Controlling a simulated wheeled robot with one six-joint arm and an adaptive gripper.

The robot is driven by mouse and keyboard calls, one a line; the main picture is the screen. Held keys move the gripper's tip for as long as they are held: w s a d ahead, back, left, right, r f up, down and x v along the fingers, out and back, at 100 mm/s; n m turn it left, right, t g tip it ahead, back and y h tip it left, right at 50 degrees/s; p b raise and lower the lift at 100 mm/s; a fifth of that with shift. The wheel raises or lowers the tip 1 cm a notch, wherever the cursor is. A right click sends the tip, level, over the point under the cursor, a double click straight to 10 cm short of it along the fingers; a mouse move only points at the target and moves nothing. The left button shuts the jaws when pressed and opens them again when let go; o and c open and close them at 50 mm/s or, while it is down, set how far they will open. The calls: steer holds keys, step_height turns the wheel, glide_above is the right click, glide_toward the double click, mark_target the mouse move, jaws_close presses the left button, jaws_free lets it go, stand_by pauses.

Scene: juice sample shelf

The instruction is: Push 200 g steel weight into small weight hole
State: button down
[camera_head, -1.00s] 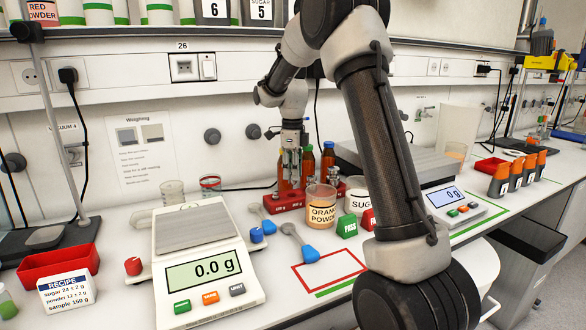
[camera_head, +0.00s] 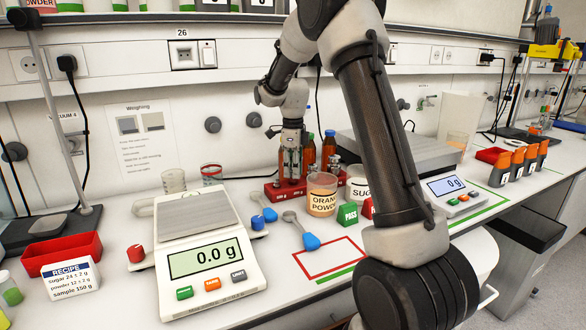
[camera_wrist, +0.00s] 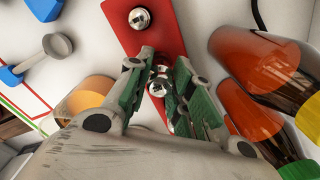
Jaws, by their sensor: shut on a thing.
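A red weight block (camera_head: 272,194) stands on the bench behind the orange powder jar; in the wrist view its red top (camera_wrist: 152,32) runs down under my fingers. My gripper (camera_head: 291,176) points down over the block. In the wrist view my gripper (camera_wrist: 163,82) is shut on a small shiny steel weight (camera_wrist: 157,89), partly hidden between the green-padded fingers. Another steel knob (camera_wrist: 139,18) shows at the far end of the block, and a small shiny spot lies just beyond the fingertips. The small hole itself is hidden, and I cannot tell how deep the held weight sits.
Brown bottles (camera_head: 328,150) stand close beside and behind the block. The orange powder jar (camera_head: 322,196) is in front right. Blue-handled scoops (camera_head: 309,241) lie in front. A balance (camera_head: 212,263) reading 0.0 g is at left. The red outlined area (camera_head: 331,263) is clear.

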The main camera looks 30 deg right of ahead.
steer(key=shift+f, duration=1.2)
stand_by(0.4)
steer(key=c, duration=1.2)
jaws_free()
